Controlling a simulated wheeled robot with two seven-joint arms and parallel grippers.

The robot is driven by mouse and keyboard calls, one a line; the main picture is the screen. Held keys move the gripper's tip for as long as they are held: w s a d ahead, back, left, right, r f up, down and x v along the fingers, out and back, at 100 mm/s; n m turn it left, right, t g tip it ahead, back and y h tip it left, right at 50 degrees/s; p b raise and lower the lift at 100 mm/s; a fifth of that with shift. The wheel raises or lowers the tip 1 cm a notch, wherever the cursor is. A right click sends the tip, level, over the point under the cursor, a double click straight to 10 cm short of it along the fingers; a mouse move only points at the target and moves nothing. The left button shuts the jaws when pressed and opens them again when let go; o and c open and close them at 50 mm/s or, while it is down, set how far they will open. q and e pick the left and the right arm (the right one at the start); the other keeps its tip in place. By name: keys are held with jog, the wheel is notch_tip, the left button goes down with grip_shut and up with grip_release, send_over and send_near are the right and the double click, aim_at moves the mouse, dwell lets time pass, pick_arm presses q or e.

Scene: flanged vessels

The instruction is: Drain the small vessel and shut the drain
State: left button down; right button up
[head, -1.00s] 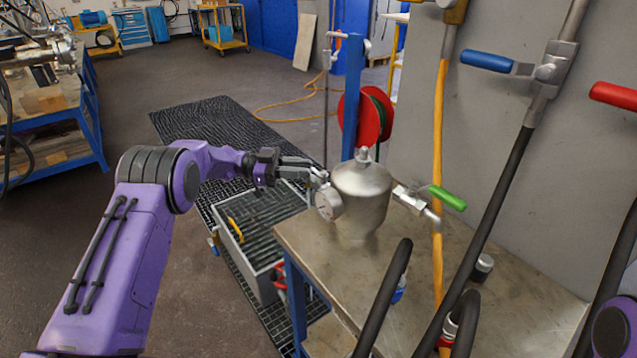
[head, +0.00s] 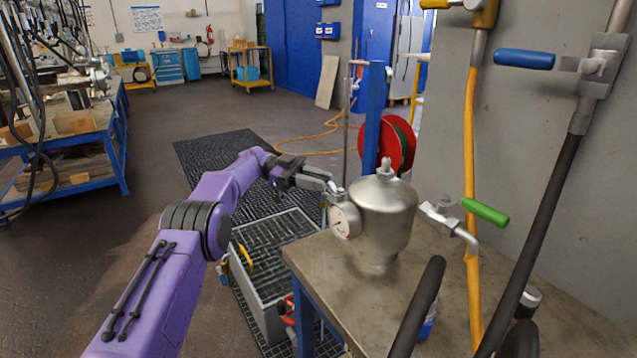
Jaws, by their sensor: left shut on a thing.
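The small vessel (head: 382,212) is a steel pot with a domed lid, standing upright near the left end of the bench. A round dial gauge (head: 345,221) faces me on its left side. A valve with a green lever (head: 485,211) and a bent spout sits on its right side. My left gripper (head: 332,187) reaches in from the left and is shut on a small metal fitting just above the gauge, beside the vessel; the fitting is mostly hidden by the fingers. My right gripper is out of view.
A thick black hose (head: 417,305) crosses the front. A blue-handled valve (head: 525,60) and yellow hose (head: 470,150) hang right.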

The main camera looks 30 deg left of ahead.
aim_at(317, 177)
pick_arm(q)
jog(key=c, duration=1)
grip_release()
jog(key=shift+r, duration=0.35)
notch_tip(317, 177, up, 3)
jog(key=shift+s+f, duration=0.1)
jog(key=s+d+r+b, duration=0.2)
jog(key=s+d+r, duration=0.4)
jog(key=s+r, duration=0.3)
jog(key=s, duration=0.3)
jog(key=shift+d+r, duration=0.3)
jog(key=shift+d, duration=0.1)
